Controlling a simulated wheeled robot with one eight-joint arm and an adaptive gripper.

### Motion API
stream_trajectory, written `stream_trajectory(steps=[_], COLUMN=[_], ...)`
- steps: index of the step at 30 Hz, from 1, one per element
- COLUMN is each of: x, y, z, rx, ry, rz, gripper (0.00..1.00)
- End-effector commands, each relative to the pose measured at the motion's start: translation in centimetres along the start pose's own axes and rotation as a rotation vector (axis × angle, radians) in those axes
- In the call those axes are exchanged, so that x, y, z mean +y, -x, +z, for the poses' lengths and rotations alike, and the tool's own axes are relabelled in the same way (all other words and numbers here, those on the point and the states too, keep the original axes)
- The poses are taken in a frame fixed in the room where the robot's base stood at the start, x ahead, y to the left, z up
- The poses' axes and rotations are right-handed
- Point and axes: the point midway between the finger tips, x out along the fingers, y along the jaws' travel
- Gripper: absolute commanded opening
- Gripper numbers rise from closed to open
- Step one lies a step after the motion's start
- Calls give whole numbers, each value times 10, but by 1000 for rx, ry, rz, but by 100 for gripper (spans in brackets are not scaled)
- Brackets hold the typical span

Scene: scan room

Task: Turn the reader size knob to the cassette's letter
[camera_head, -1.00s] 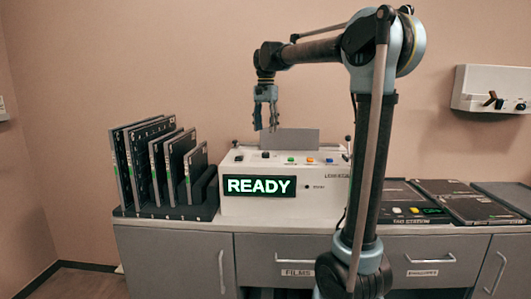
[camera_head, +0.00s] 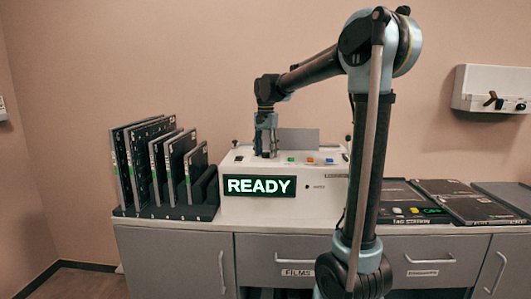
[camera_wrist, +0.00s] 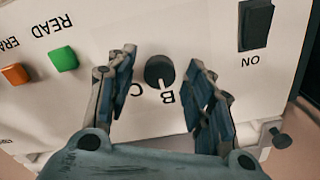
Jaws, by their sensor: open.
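The white reader (camera_head: 232,207) stands on the counter with a lit READY display (camera_head: 258,186). In the wrist view, its dark round size knob (camera_wrist: 159,71) sits between my gripper's (camera_wrist: 160,66) two open fingers, with a gap visible on each side. The knob's pale pointer faces the printed B. A C is printed beside the B, and other letters are hidden by the fingers. In the head view, my gripper (camera_head: 266,153) points down at the reader's left top. Several cassettes (camera_head: 121,165) stand in a rack at left. I cannot read any cassette's letter.
A green READ button (camera_wrist: 63,59), an orange button (camera_wrist: 15,76) and a black ON switch (camera_wrist: 255,24) are near the knob. A grey panel (camera_head: 298,138) stands behind the reader's top. Dark flat cassettes (camera_head: 478,208) lie on the counter at right.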

Motion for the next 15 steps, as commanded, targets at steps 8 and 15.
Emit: stream_trajectory(steps=[8,15], x=[0,0], y=[0,0], z=[0,0], rx=[0,0], ry=[0,7], rz=[0,-1], gripper=[3,3])
